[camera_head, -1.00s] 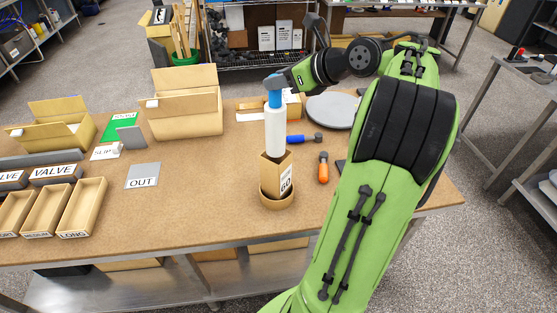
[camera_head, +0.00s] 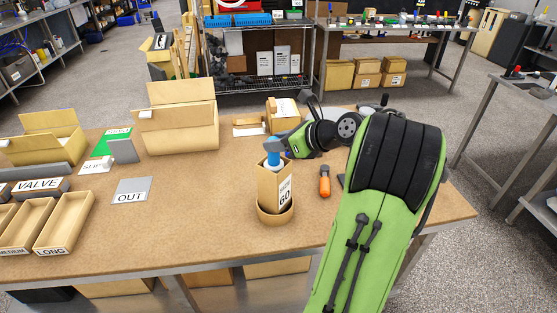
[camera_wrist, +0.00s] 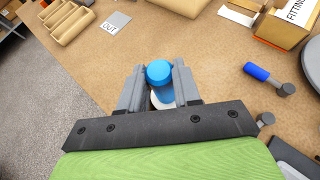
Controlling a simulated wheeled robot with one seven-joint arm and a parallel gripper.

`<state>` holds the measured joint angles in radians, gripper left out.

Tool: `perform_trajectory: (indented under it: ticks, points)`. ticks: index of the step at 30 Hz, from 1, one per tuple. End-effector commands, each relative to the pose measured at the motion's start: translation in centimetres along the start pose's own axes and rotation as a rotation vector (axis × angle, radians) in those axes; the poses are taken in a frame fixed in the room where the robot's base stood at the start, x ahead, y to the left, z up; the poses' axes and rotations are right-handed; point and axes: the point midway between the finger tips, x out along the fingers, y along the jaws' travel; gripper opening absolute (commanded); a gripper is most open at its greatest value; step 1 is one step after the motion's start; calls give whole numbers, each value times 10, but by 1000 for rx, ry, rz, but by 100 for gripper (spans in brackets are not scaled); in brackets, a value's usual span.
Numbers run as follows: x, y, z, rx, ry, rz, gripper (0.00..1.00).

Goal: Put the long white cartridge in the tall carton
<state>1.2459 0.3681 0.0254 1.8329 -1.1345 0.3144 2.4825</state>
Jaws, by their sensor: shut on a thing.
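The long white cartridge (camera_head: 281,164) is upright, with only its white shoulder and blue cap (camera_head: 273,156) showing above the rim in the head view; the rest is hidden inside the tall carton. The tall carton (camera_head: 268,187) is open-topped, marked 60, and stands in a round brown ring holder (camera_head: 275,217) on the table. My gripper (camera_head: 274,148) is just above the carton mouth, shut on the cartridge's blue cap. In the wrist view the blue cap (camera_wrist: 159,73) sits between the two grey fingers (camera_wrist: 158,88).
An orange-handled tool (camera_head: 324,181) lies close to the right of the carton. A blue-handled hammer (camera_wrist: 268,78) shows in the wrist view. An OUT card (camera_head: 131,190) and trays (camera_head: 64,222) lie to the left. Open table lies between them and the carton.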

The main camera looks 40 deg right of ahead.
Motion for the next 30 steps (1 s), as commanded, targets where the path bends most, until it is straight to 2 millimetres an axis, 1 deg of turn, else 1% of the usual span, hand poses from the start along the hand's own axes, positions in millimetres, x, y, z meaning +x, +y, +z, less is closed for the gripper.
perform_trajectory:
  ticks: [7,17,18,22,23,30]
  points:
    - [19,0,-36,1,0,0,0]
    - [20,0,-37,1,0,0,0]
    - [21,0,-38,1,1,0,35]
    - [20,0,-38,1,1,0,55]
    - [20,0,-38,1,1,0,58]
    - [20,0,-38,0,1,0,58]
